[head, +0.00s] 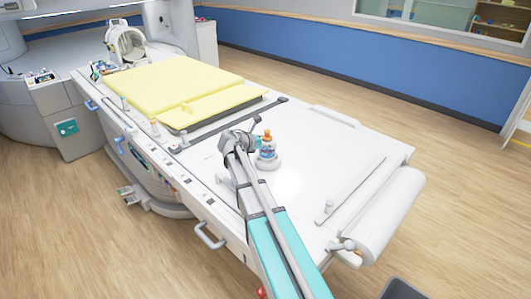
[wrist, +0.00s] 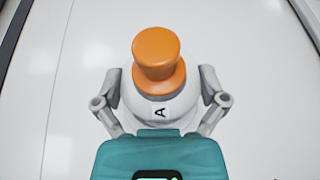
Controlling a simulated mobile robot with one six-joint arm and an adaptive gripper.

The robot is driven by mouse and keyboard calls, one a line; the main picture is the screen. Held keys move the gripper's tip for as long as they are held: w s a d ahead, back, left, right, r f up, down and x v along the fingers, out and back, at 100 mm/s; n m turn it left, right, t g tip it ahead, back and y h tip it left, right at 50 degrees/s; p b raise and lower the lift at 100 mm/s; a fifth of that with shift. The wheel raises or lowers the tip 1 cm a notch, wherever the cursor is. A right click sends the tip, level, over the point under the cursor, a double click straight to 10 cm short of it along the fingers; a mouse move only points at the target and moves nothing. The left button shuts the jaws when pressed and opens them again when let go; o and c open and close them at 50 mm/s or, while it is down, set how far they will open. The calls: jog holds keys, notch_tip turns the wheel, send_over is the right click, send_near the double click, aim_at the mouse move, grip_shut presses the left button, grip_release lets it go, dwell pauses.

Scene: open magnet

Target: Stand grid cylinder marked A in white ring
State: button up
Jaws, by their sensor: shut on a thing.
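The grid cylinder marked A (head: 267,147) is upright with an orange top, over the white ring (head: 268,163) on the white table. In the wrist view its orange cap (wrist: 157,55) and the letter A label (wrist: 160,112) face me. My gripper (head: 259,143) is shut on the cylinder, with one finger on each side of it; it also shows in the wrist view (wrist: 160,92). The cylinder's lower end is hidden, so I cannot tell whether it rests inside the ring or is held just above it.
The white table (head: 310,170) is largely clear around the ring. A yellow pad (head: 175,85) lies further up it, with a dark strip (head: 225,125) across the table nearer me. A white roll (head: 390,215) lies along the right end. A ring-shaped coil (head: 126,45) stands at the far end.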

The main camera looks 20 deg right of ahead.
aim_at(268, 149)
dwell(0.3)
jog(key=shift+w+d+f+b, duration=0.3)
jog(key=shift+d+f+b, duration=0.1)
jog(key=shift+f+b, duration=1.6)
jog(key=shift+f+b, duration=0.3)
jog(key=shift+b, duration=0.05)
jog(key=o, duration=1)
jog(key=shift+c, duration=0.2)
jog(key=shift+s, duration=0.1)
jog(key=shift+r, duration=0.15)
jog(key=shift+r+p, duration=0.35)
jog(key=shift+p, duration=0.15)
jog(key=p+v, duration=0.4)
jog(key=v, duration=0.8)
